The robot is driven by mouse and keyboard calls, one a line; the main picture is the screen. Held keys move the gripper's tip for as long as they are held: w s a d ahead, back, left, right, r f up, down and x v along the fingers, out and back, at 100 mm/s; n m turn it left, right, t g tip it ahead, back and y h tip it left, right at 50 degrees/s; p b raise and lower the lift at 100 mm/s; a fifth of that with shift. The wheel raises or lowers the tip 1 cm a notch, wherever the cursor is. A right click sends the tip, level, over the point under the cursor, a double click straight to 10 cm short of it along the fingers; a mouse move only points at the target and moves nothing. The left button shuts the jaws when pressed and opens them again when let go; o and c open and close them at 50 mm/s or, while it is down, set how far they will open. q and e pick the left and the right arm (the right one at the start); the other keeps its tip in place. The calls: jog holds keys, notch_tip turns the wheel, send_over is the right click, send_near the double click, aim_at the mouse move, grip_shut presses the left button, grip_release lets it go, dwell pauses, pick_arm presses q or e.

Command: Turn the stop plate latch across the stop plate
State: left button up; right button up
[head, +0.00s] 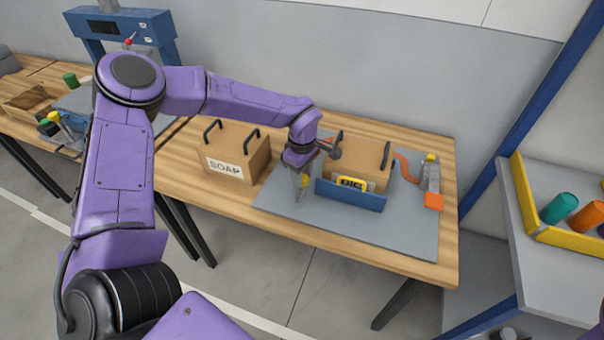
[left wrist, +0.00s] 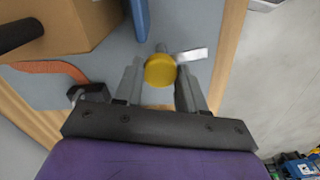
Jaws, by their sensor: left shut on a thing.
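The yellow round latch knob (left wrist: 160,71) sits beside that end, with a flat silver bar (left wrist: 191,54) pointing sideways, clear of the plate. My left gripper (head: 300,192) points down at the plate's left end. In the left wrist view its fingers (left wrist: 160,88) are shut on the knob, one on each side. My right gripper is out of view.
The box stands on a grey mat (head: 400,232) on the wooden table (head: 220,206). An orange strap (left wrist: 50,68) runs beside it. A SOAP box (head: 236,148) stands left. A grey clamp (head: 431,178) stands right. A yellow-edged shelf (head: 522,190) is further right.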

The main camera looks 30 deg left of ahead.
pick_arm(q)
jog(key=n, duration=0.4)
jog(key=n+b, duration=0.1)
jog(key=n, duration=0.3)
jog(key=n+b, duration=0.1)
jog(key=n, duration=0.3)
jog(key=shift+w+n+b, duration=0.1)
jog(key=shift+n+b, duration=0.6)
jog(key=shift+n, duration=1.5)
jog(key=shift+r, duration=0.1)
jog(key=o, duration=1)
jog(key=shift+o, duration=0.2)
notch_tip(320, 180, up, 10)
jog(key=b, duration=0.1)
jog(key=shift+r, duration=0.25)
